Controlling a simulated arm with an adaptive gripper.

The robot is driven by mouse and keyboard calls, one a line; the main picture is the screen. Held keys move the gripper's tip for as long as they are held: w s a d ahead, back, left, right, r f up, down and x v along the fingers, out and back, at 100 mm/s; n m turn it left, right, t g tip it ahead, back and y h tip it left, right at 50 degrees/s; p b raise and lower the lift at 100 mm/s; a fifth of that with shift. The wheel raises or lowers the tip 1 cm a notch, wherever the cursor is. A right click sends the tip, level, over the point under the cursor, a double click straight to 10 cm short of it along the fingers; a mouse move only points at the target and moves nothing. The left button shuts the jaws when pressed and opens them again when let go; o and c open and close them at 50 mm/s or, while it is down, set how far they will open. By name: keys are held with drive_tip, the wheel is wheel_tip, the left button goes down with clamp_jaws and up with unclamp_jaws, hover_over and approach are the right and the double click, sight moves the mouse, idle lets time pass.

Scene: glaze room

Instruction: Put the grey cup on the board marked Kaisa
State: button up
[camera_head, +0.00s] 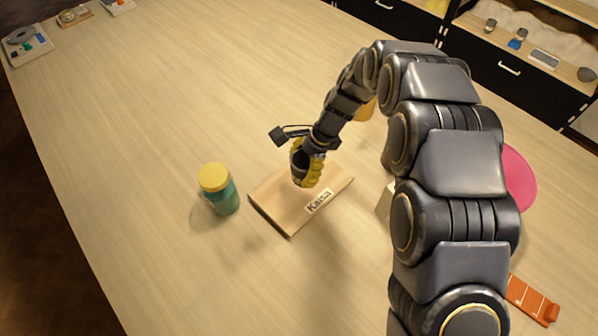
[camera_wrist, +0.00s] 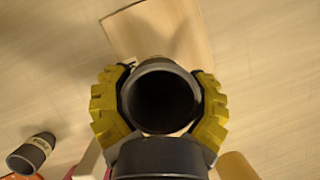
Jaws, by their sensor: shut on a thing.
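The grey cup (camera_head: 298,166) is dark and upright, held between the yellow fingers of my gripper (camera_head: 308,167). In the wrist view, I look down into the open mouth of the grey cup (camera_wrist: 163,98), with a yellow finger of my gripper (camera_wrist: 160,105) on each side. The wooden board (camera_head: 270,206) bears a white label reading Kaisa (camera_head: 318,201). In the head view the cup shows over the board's far part; whether its base touches cannot be told. The board (camera_wrist: 135,30) also shows beyond the cup in the wrist view.
A teal jar with a yellow lid (camera_head: 219,190) stands just left of the board. A second dark cup with a pale label (camera_wrist: 30,153) lies in the wrist view's lower left. A pink round thing (camera_head: 518,180) and orange strip (camera_head: 530,299) are at right.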

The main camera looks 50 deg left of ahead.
drive_tip(key=shift+w+a+f, duration=0.25)
drive_tip(key=shift+a+f, duration=0.2)
drive_tip(key=shift+f, duration=0.2)
drive_tip(key=shift+w+a+f, duration=0.25)
drive_tip(key=shift+a+f, duration=0.15)
drive_tip(key=shift+f, duration=0.2)
drive_tip(key=shift+a+f, duration=0.1)
drive_tip(key=shift+f, duration=1.45)
drive_tip(key=shift+f, duration=0.1)
drive_tip(key=o, duration=1.2)
drive_tip(key=shift+v, duration=6.15)
